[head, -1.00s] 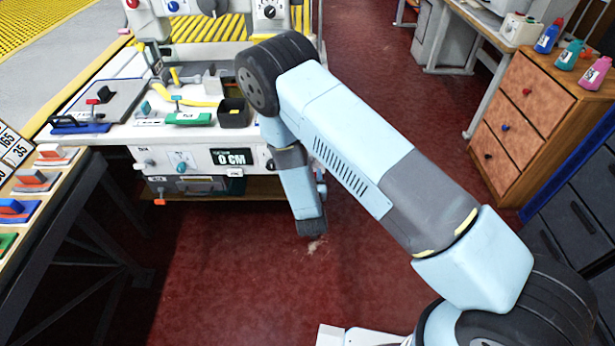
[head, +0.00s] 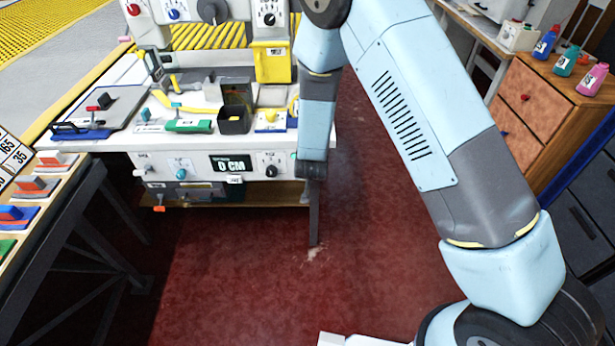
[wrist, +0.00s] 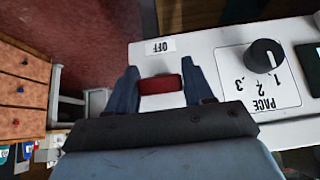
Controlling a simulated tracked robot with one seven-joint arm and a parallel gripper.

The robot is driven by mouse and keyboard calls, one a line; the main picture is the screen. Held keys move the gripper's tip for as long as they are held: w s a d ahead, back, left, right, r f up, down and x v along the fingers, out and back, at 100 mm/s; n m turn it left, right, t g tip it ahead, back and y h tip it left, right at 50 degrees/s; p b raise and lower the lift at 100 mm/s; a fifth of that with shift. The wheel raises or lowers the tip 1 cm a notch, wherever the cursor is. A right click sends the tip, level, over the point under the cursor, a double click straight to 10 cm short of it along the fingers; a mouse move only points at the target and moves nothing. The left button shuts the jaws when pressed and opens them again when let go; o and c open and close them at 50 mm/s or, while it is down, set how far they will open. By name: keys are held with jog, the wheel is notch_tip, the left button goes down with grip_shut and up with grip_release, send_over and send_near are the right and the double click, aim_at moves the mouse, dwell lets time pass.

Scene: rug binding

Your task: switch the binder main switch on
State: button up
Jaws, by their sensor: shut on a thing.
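The binder main switch (wrist: 160,85) shows in the wrist view as a red block on the white front panel (wrist: 222,68). An OFF label (wrist: 161,46), upside down in the picture, is just above it. My gripper (wrist: 162,85) has one finger on each side of the red block and is shut on it. In the head view my gripper (head: 311,170) is at the right end of the binder's front panel (head: 207,158). The switch is hidden there behind my arm.
A black PACE knob (wrist: 264,56) sits beside the switch; it also shows in the head view (head: 270,169). A display (head: 229,164) reads 0 CM. A black bin (head: 234,120) stands on the bench top. Red floor (head: 240,270) lies clear in front; a drawer cabinet (head: 530,100) stands right.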

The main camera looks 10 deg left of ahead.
jog(key=shift+w+a+r+g, duration=0.15)
jog(key=shift+r+g, duration=0.15)
jog(key=shift+g, duration=0.3)
jog(key=shift+w+r, duration=0.1)
jog(key=o, duration=1)
jog(key=shift+c, duration=0.2)
jog(key=v, duration=1.3)
jog(key=shift+r, duration=0.3)
jog(key=shift+r, duration=0.1)
